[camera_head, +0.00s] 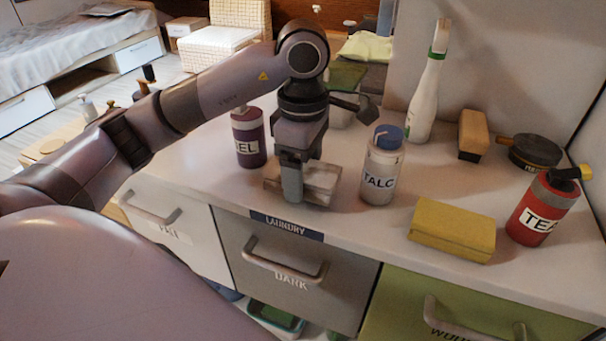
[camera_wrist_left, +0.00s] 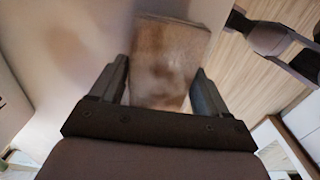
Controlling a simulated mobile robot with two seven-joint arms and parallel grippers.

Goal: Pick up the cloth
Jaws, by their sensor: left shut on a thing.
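The cloth (camera_head: 322,184) looks like a folded, flat, stained whitish-brown block on the white counter, near its front edge. My left gripper (camera_head: 292,192) reaches down on it from above and is shut on it. In the left wrist view the cloth (camera_wrist_left: 168,62) lies between the two fingers of the left gripper (camera_wrist_left: 158,88), brown and blurred. The gripper hides part of the cloth in the head view. I cannot tell whether the cloth is clear of the counter. My right gripper is not in view.
A dark bottle (camera_head: 249,140) stands left of the cloth, and a talc bottle (camera_head: 382,168) with a blue cap stands close on its right. Further right are a yellow sponge-like block (camera_head: 453,230) and a red bottle (camera_head: 541,210). A green-white bottle (camera_head: 425,95) stands behind. Drawers (camera_head: 290,262) are below.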

